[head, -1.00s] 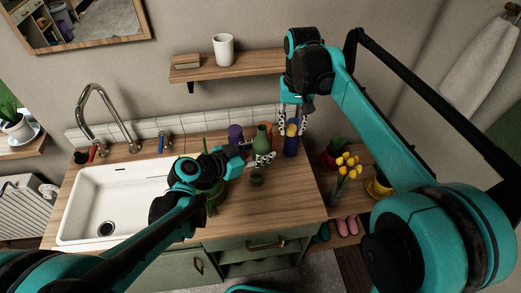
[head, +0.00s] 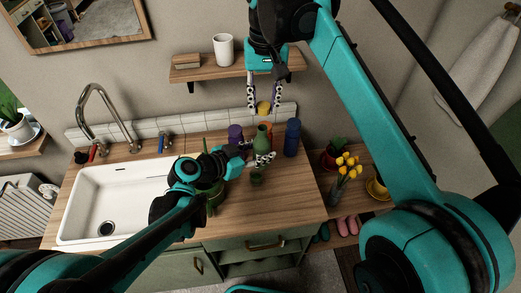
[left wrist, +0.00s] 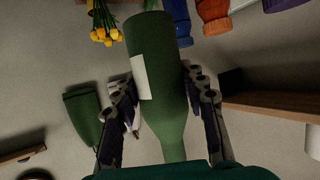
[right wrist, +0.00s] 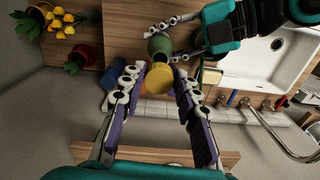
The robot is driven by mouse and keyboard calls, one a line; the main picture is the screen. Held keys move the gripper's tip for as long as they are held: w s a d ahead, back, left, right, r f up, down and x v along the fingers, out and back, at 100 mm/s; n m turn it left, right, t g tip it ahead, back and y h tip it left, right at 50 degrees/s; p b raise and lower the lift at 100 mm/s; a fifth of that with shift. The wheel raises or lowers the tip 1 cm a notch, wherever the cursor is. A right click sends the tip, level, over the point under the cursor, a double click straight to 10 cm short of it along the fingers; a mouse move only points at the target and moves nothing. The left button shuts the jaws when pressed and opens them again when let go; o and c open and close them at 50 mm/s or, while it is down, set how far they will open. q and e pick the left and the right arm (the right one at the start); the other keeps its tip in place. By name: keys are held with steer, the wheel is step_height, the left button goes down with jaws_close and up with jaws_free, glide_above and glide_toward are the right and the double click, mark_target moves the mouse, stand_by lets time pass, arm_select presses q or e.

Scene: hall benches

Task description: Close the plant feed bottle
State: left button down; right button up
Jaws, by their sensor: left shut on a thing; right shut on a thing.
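The plant feed bottle is the green bottle (head: 262,138) on the wooden counter, upright, its mouth not clearly visible. My left gripper (head: 258,151) is shut on its body from the left; in the left wrist view the bottle (left wrist: 165,105), with a white label, sits between the fingers. My right gripper (head: 265,98) is shut on a yellow cap (head: 264,107), which it holds above the bottle, apart from it in the head view. In the right wrist view the cap (right wrist: 159,80) is between the fingertips and partly covers the green bottle (right wrist: 158,45).
A blue bottle (head: 292,138) stands right of the green bottle, a purple one (head: 236,133) to its left, and an orange one just behind. A wall shelf (head: 215,72) is above. The counter's front right is clear.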

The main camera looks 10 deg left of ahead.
mark_target(263, 130)
steer(key=shift+f, duration=1.95)
steer(key=shift+c, duration=0.5)
steer(key=shift+s+r, duration=0.1)
steer(key=shift+s, duration=0.2)
steer(key=shift+f, duration=0.95)
steer(key=shift+f, duration=0.55)
